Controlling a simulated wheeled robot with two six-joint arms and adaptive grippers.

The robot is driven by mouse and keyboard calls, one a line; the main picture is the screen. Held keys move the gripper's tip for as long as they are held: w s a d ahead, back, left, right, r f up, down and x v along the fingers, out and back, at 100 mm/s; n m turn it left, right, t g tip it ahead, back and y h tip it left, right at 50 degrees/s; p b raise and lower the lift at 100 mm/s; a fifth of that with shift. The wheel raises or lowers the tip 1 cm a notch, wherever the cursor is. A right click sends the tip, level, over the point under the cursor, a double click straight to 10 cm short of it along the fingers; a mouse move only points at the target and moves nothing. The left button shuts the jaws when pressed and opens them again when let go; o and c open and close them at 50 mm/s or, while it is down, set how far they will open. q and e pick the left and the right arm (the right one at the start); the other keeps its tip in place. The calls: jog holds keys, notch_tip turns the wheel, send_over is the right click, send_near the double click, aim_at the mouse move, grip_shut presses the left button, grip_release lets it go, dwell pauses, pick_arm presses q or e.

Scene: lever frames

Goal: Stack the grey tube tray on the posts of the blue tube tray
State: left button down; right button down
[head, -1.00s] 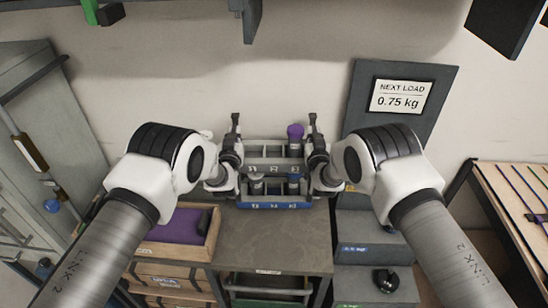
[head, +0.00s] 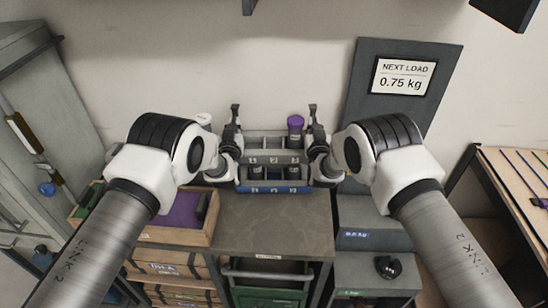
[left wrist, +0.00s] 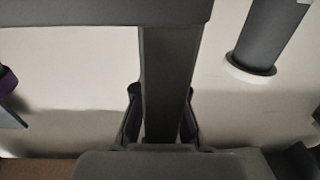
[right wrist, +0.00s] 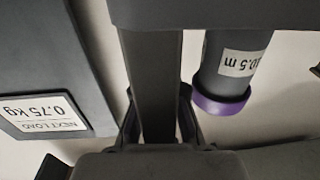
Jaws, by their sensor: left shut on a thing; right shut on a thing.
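The grey tube tray (head: 273,159) is level between my two grippers in the head view, directly above the blue tube tray (head: 272,189). A purple-capped tube (head: 295,128) stands in the grey tray at the right; it also shows in the right wrist view (right wrist: 225,75). My left gripper (head: 236,138) is shut on the grey tray's left end, and the left wrist view shows its fingers (left wrist: 162,118) around a dark upright bar. My right gripper (head: 313,138) is shut on the right end. Dark tubes show in the narrow gap between the trays. Post contact cannot be told.
The blue tray stands at the back of a grey-brown table (head: 270,222); the table's front is clear. A wooden box with a purple pad (head: 183,212) is at the left. Grey steps (head: 372,214) and a 0.75 kg sign (head: 402,80) are at the right.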

pick_arm(q)
jog(key=shift+f+b, duration=0.35)
jog(key=shift+f, duration=0.4)
pick_arm(e)
jog(key=shift+f, duration=0.7)
pick_arm(q)
jog(key=c, duration=1.2)
grip_release()
jog(key=shift+w+r+p, duration=0.15)
jog(key=shift+r+p, duration=0.1)
jog(key=shift+p, duration=0.1)
jog(key=shift+c, duration=0.2)
pick_arm(e)
jog(key=c, duration=1.2)
grip_release()
jog(key=shift+w+r, duration=0.1)
jog(key=shift+r, duration=0.1)
jog(key=shift+c, duration=0.2)
pick_arm(q)
jog(key=shift+r, duration=0.1)
pick_arm(e)
jog(key=shift+r, duration=0.1)
